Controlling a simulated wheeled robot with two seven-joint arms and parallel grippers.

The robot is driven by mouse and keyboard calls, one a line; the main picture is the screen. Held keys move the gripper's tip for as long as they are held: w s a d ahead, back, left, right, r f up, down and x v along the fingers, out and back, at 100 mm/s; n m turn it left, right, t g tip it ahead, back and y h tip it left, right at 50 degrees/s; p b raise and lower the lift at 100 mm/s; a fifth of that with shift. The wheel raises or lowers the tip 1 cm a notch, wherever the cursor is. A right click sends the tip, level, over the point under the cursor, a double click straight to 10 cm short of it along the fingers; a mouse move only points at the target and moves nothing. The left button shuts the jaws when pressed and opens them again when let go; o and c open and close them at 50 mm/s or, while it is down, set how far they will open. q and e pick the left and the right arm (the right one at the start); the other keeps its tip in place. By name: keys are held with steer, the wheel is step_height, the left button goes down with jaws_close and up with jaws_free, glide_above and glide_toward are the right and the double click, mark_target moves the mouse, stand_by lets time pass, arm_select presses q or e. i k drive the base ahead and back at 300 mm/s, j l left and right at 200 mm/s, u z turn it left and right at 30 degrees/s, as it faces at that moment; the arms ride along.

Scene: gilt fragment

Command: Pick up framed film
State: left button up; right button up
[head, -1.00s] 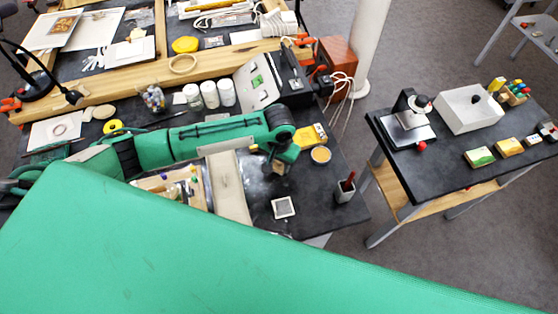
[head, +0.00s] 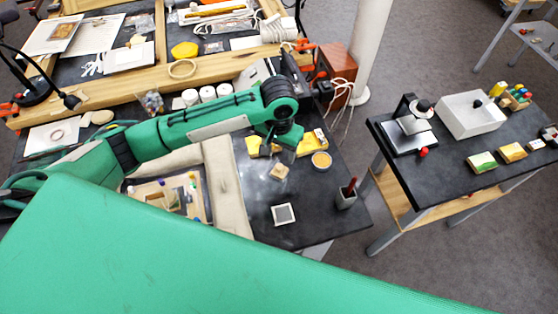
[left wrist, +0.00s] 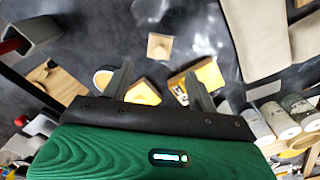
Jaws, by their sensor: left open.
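The framed film is most likely the small square with a white border and grey middle (head: 284,214), lying flat near the front of the dark bench in the head view. I cannot make it out clearly in the left wrist view. My left gripper (head: 281,142) is open and empty, above the back of the bench beside the yellow boxes, well behind the framed square. Its two spread fingers show in the left wrist view (left wrist: 157,80). My right gripper is not in view.
A small tan block (head: 278,171) lies between my gripper and the square. A round tin (head: 321,161), yellow boxes (head: 312,143) and a grey cup with a red item (head: 346,196) stand nearby. A beige padded rest (head: 228,185) lies left. Bare bench surrounds the square.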

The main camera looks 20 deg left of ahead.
mark_target(284, 214)
steer(key=k, duration=1.5)
